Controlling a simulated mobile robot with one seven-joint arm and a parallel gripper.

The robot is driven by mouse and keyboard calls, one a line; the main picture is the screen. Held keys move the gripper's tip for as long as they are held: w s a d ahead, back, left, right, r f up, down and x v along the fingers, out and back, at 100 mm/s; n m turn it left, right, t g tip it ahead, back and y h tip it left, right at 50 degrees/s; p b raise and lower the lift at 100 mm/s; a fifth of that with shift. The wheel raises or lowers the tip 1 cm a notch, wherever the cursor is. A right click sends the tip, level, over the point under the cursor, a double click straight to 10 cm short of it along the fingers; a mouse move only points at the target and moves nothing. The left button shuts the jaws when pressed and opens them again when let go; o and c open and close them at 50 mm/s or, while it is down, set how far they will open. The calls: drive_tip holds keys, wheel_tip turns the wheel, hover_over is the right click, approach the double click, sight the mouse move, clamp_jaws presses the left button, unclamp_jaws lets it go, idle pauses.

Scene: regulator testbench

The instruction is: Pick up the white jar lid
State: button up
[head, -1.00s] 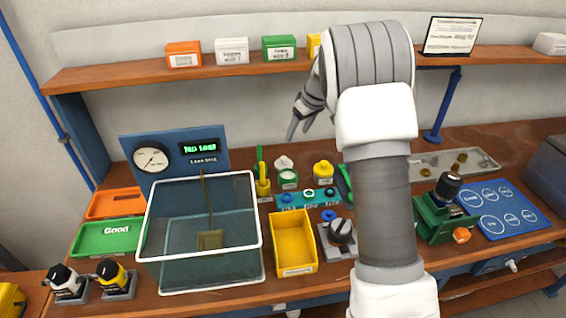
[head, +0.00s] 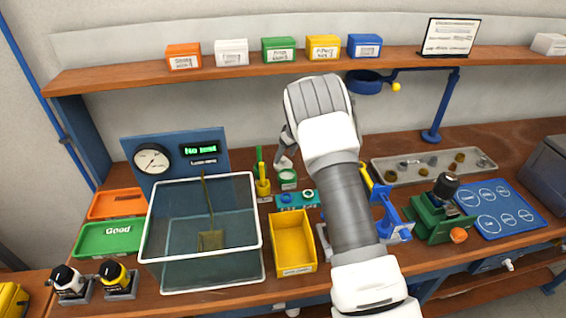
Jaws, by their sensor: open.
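My gripper (head: 284,157) is open and points down at the back of the bench, just behind the small green-and-white jar (head: 287,179). The white jar lid (head: 283,163) is mostly hidden by the fingers; only a pale bit shows at their tips. I cannot tell whether the fingers touch it or are around it. Nothing is seen held.
A teal rack (head: 297,200) and yellow bin (head: 293,245) lie in front. A glass tank (head: 200,225) stands left; a blue stand (head: 392,222) and green fixture (head: 438,215) are right.

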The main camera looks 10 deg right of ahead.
drive_tip(key=shift+w+a+f, duration=0.1)
drive_tip(key=shift+w+f, duration=0.1)
drive_tip(key=shift+f, duration=0.45)
drive_tip(key=shift+c, duration=0.2)
clamp_jaws()
drive_tip(key=shift+r, duration=0.1)
